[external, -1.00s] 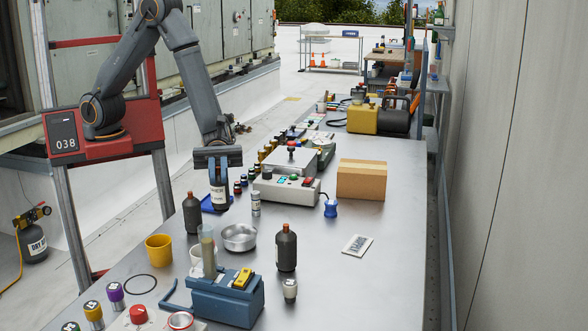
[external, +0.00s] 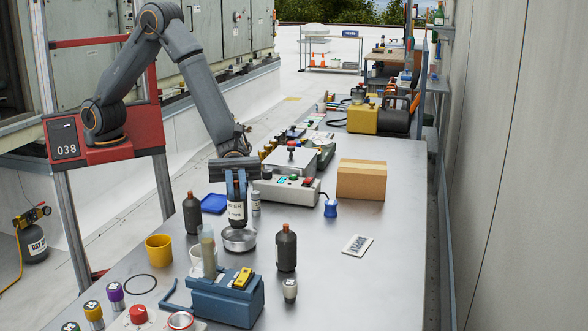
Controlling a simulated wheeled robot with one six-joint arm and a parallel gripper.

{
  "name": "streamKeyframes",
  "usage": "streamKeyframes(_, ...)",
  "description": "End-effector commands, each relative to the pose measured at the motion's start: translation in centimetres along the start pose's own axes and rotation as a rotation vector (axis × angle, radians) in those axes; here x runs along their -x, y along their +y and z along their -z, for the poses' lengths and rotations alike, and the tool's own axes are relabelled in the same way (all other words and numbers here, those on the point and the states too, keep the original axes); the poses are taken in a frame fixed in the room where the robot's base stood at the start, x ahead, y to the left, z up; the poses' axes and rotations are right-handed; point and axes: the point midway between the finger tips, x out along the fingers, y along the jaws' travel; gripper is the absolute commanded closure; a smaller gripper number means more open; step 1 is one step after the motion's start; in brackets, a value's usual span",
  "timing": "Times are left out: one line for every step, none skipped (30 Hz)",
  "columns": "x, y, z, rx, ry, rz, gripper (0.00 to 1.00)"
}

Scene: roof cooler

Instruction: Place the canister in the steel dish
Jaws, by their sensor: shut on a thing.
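My gripper (external: 236,190) is shut on the canister (external: 237,212), a dark upright cylinder with a white label. The canister is directly over the steel dish (external: 239,242), a shallow round silver bowl on the metal table. The canister's lower end is at about the dish's far rim in the picture. I cannot tell whether it touches the dish or hangs just above it.
A blue tray (external: 214,204) lies empty behind the dish.

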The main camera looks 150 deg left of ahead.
Motion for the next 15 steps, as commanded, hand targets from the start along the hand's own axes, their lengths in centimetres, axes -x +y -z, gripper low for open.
streamKeyframes(0.0,0.0,0.2,0.000,-0.001,0.000,1.00)
streamKeyframes(0.0,0.0,0.4,0.000,-0.002,0.000,1.00)
streamKeyframes(0.0,0.0,0.7,0.001,-0.002,0.000,1.00)
streamKeyframes(0.0,0.0,0.9,0.001,-0.001,0.000,1.00)
streamKeyframes(0.0,0.0,1.3,0.002,-0.001,0.000,1.00)
streamKeyframes(0.0,0.0,1.8,0.002,-0.001,0.000,1.00)
streamKeyframes(0.0,0.0,2.3,0.003,0.000,0.000,1.00)
streamKeyframes(0.1,0.0,2.8,0.004,0.000,-0.001,1.00)
streamKeyframes(0.0,0.0,3.2,0.002,0.000,-0.001,1.00)
streamKeyframes(0.0,0.0,3.6,0.002,0.000,-0.001,1.00)
streamKeyframes(0.0,0.0,3.9,0.001,-0.001,-0.001,1.00)
streamKeyframes(0.0,0.0,4.2,0.001,-0.002,0.000,1.00)
streamKeyframes(0.0,0.0,4.4,0.001,-0.002,0.000,1.00)
streamKeyframes(0.0,0.0,4.5,0.000,-0.002,0.000,1.00)
streamKeyframes(0.0,0.0,4.6,0.000,-0.002,0.000,1.00)
